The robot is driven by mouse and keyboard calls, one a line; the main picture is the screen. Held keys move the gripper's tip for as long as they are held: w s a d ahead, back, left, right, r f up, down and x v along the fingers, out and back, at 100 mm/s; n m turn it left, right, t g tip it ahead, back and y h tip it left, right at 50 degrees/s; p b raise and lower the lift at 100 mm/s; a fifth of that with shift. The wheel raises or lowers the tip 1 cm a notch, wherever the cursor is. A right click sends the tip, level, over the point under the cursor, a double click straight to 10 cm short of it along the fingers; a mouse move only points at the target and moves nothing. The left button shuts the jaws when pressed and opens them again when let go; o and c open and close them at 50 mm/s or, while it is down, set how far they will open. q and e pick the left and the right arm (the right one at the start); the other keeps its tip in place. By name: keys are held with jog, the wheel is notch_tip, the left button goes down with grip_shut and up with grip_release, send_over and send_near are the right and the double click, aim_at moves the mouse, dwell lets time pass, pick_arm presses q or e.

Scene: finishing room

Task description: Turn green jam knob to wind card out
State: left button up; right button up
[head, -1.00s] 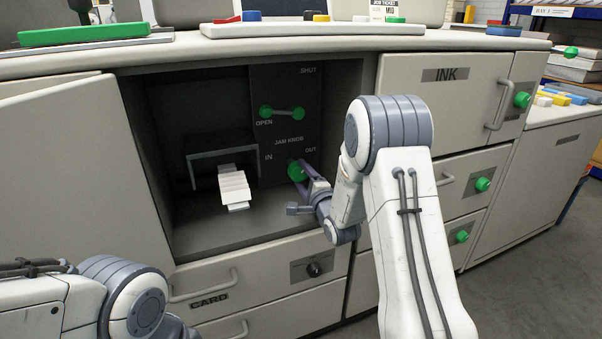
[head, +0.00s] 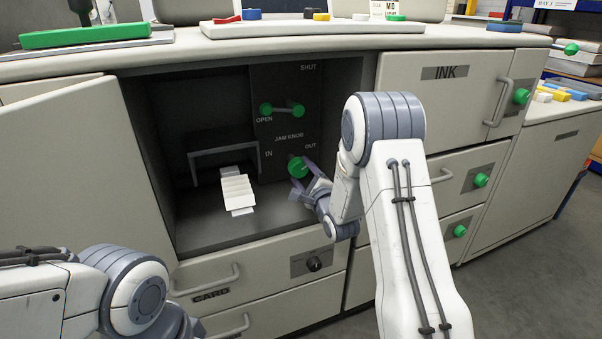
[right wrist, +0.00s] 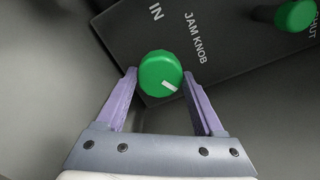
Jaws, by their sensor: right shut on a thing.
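The green jam knob (head: 298,167) is on the dark panel inside the open bay, between the IN and OUT labels. In the right wrist view the knob (right wrist: 161,74) has a white mark pointing to the lower right. My right gripper (head: 301,172) is shut on it, with a purple finger on each side; the fingers (right wrist: 161,78) also show in the wrist view. My left gripper is out of view.
Above the knob, a lever with green ends (head: 282,109) sits between OPEN and SHUT. An open door (head: 70,170) stands left of the bay. The INK drawer (head: 445,95) and other green-knobbed fronts are to the right. The bay floor between card and knob is clear.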

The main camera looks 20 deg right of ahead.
jog(key=o, duration=1.4)
jog(key=shift+c, duration=0.2)
jog(key=s+p, duration=0.1)
jog(key=s, duration=0.9)
jog(key=shift+s+d, duration=0.15)
jog(key=shift+s, duration=0.1)
